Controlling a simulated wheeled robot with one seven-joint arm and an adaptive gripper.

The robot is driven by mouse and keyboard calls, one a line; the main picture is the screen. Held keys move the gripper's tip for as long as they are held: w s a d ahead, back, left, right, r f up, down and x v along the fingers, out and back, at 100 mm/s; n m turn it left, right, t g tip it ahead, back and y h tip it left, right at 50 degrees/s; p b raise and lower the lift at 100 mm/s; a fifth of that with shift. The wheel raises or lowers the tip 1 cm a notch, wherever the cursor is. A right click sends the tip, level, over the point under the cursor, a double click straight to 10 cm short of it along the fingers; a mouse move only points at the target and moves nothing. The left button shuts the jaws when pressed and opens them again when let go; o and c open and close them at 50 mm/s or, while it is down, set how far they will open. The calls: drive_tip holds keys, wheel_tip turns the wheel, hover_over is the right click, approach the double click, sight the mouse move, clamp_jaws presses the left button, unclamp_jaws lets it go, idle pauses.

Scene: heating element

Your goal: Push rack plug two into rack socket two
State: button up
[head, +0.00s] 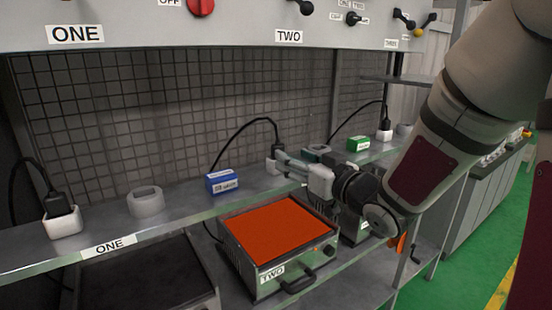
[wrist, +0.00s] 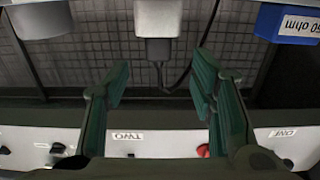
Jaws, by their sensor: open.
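The dark rack plug two (head: 278,144) stands upright at the white rack socket two (head: 271,165), with a black cable looping to the left. In the wrist view, which is upside down, the plug (wrist: 158,50) meets the pale socket (wrist: 158,17). I cannot tell how deep it sits. My gripper (head: 286,165) is at the shelf, beside the plug, and hides part of the socket. In the wrist view my gripper (wrist: 160,76) has its green fingers spread wide, one on each side of the plug in the picture, with nothing between them gripped.
A blue box (head: 222,181) stands left of the plug and a green box (head: 358,144) to the right. A heater with a glowing orange top (head: 275,228) is below the shelf.

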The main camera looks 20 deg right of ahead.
sight(278, 144)
drive_tip(key=shift+p+x, duration=0.4)
drive_tip(key=shift+x, duration=3.55)
drive_tip(key=shift+r, duration=0.15)
drive_tip(key=shift+c, duration=0.2)
drive_tip(key=shift+d, duration=0.1)
clamp_jaws()
